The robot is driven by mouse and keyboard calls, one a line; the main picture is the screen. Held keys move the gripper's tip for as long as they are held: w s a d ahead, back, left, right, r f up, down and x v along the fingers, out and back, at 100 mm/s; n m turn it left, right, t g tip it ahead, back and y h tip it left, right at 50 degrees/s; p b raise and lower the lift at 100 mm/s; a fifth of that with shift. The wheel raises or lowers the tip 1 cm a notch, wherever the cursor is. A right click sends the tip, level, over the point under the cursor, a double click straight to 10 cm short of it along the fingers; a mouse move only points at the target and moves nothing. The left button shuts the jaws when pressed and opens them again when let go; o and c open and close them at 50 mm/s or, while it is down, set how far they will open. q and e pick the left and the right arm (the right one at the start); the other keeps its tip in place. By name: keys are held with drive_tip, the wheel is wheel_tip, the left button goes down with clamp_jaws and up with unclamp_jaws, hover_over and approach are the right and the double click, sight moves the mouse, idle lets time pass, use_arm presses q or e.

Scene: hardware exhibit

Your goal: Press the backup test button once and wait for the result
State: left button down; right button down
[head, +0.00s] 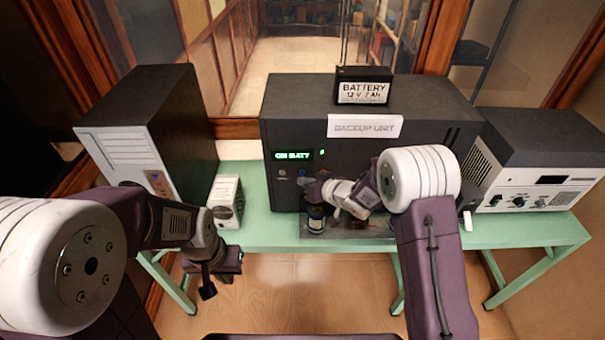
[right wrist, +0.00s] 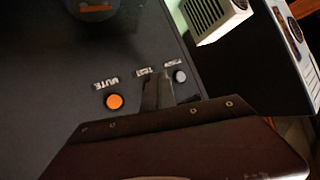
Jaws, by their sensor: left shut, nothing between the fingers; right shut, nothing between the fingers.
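The black backup unit (head: 292,112) stands on the green bench, labelled "BACKUP UNIT". Its display (head: 293,155) reads "ON BATT" in green, with a small green light beside it. A bluish button (head: 302,173) shows on its front between a grey button (head: 282,173) and my right gripper (head: 313,188). In the right wrist view my shut fingers (right wrist: 158,88) are at the TEST label (right wrist: 145,72) and hide the button there; contact cannot be told. The orange MUTE button (right wrist: 114,101) and a grey button (right wrist: 180,76) flank them. My left gripper (head: 208,288) is shut and empty before the bench.
A battery (head: 363,88) sits on the unit. A tower case (head: 150,115) and small white box (head: 226,201) stand left; a grey instrument (head: 535,165) stands right. A small dark jar (head: 316,219) stands below my right gripper on the green bench (head: 262,228).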

drive_tip(key=shift+w, duration=0.1)
idle(0.8)
drive_tip(key=shift+w+p, duration=0.3)
drive_tip(key=shift+w, duration=0.05)
drive_tip(key=shift+w+p, duration=0.3)
drive_tip(key=shift+w, duration=0.05)
idle(0.6)
drive_tip(key=shift+s, duration=0.8)
drive_tip(key=s+b, duration=0.1)
drive_tip(key=s, duration=0.4)
drive_tip(key=shift+b, duration=0.4)
